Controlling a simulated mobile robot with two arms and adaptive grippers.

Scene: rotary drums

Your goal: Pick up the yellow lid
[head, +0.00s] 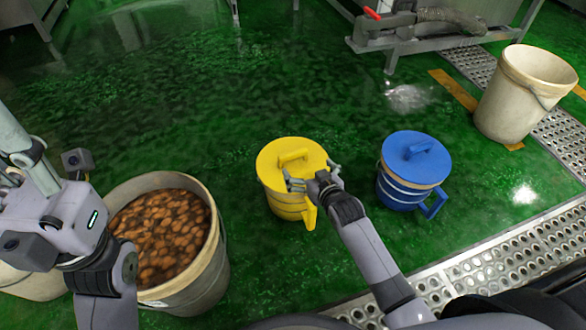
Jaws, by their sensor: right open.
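The yellow lid (276,161) is a round disc with a raised bar handle. It sits on a yellow container (287,206) with a side handle, in the middle of the head view.
A blue lidded container (405,182) stands to the right. A large bucket (211,262) of brown round items is at the lower left. An empty cream bucket (508,105) stands at the upper right. Metal grating (500,264) crosses the lower right. Green floor is clear behind the yellow container.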

